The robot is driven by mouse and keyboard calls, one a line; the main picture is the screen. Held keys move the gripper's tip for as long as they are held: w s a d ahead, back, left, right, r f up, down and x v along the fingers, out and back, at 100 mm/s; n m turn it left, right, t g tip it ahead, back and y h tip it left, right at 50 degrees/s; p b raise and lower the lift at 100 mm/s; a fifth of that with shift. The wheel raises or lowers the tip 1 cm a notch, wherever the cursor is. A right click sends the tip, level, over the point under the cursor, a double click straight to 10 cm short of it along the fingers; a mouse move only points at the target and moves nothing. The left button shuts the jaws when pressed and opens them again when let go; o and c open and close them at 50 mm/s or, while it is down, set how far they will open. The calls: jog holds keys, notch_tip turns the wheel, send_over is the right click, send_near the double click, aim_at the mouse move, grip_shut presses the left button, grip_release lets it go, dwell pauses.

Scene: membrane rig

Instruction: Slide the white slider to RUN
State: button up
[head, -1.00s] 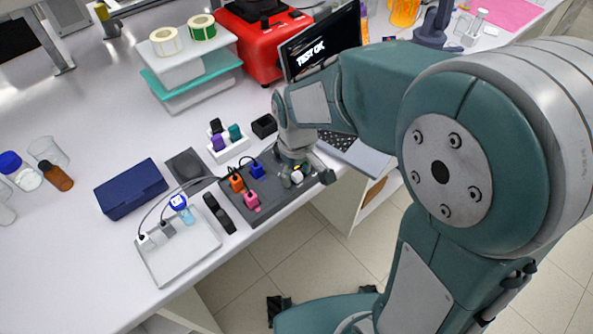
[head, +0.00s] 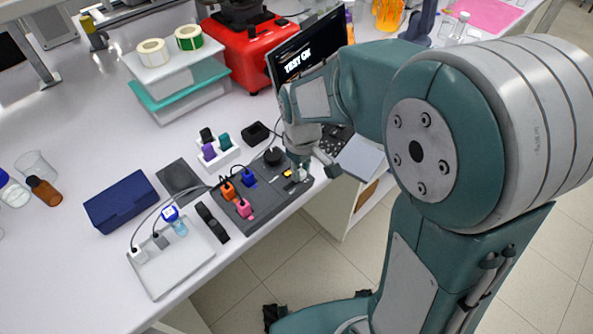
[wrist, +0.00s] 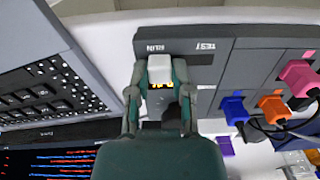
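The white slider (wrist: 160,68) sits on the grey panel (wrist: 215,75), in line with the RUN label (wrist: 155,47) in the wrist view. The TEST label (wrist: 205,46) is to its right in that view. My gripper (wrist: 160,72) has one finger on each side of the slider, and the slider fills the gap between them. In the head view my gripper (head: 302,171) is down at the right end of the panel (head: 262,204). The slider is mostly hidden there.
A black knob (head: 273,156) and blue (head: 248,178), orange (head: 227,191) and pink (head: 243,208) plugs with cables stand on the panel. A laptop (head: 305,62) is just behind my arm. A white block with coloured pieces (head: 219,156) stands behind the panel.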

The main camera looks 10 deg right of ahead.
aim_at(303, 170)
jog(key=o, duration=0.4)
jog(key=shift+d, duration=0.15)
jog(key=shift+o, duration=0.2)
jog(key=shift+w+d, duration=0.1)
jog(key=shift+d, duration=0.05)
notch_tip(303, 170, up, 12)
dwell(0.3)
jog(key=s+d+r+m+t, duration=0.1)
jog(key=s+d+m+t, duration=0.1)
jog(key=s, duration=0.5)
jog(key=s+d+r+m+t, duration=0.1)
jog(key=s+d+m+t, duration=0.2)
jog(key=s, duration=0.5)
jog(key=shift+d+r+m+t, duration=0.3)
jog(key=shift+d+m, duration=0.6)
jog(key=shift+d, duration=0.15)
